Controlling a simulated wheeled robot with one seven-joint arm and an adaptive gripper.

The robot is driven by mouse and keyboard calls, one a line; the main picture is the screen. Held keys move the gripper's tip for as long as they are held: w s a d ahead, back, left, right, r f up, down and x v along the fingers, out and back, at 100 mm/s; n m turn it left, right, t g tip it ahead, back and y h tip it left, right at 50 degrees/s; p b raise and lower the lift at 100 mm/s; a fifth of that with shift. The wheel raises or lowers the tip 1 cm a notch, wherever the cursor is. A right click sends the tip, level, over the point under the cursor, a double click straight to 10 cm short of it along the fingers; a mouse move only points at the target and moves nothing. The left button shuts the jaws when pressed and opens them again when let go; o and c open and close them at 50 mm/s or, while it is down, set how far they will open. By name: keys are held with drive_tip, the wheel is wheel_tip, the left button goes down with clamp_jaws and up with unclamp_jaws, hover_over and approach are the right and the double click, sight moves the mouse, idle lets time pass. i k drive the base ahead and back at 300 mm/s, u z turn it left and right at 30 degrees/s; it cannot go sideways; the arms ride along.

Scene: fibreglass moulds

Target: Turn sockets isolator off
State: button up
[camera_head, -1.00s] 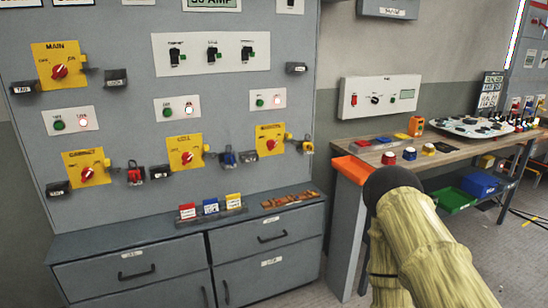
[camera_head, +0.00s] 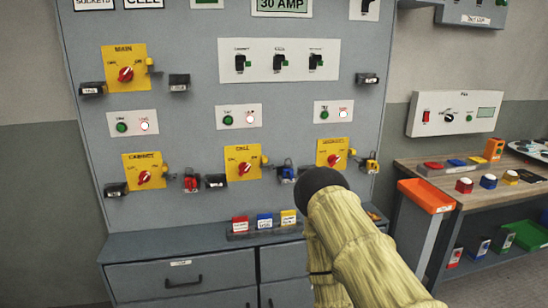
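The sockets isolator (camera_head: 336,152) is the rightmost yellow plate in the lower row of the grey panel. Its round red rotary knob (camera_head: 334,160) appears tilted; its exact setting is too small to read. My arm, in a pale yellow ribbed cover with a black rounded end, rises from the lower right. That black end lies just below the sockets plate in the picture; its distance from the panel is unclear. I cannot see my gripper's fingers.
Similar yellow isolators marked main (camera_head: 125,70), cabinet (camera_head: 144,171) and cell (camera_head: 243,162) share the panel (camera_head: 205,85). Padlocks hang beside the lower isolators. Grey drawers (camera_head: 180,275) jut out below.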

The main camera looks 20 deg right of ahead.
sight(333, 159)
drive_tip(key=u, duration=0.05)
drive_tip(key=i, duration=1.35)
drive_tip(key=z, duration=0.8)
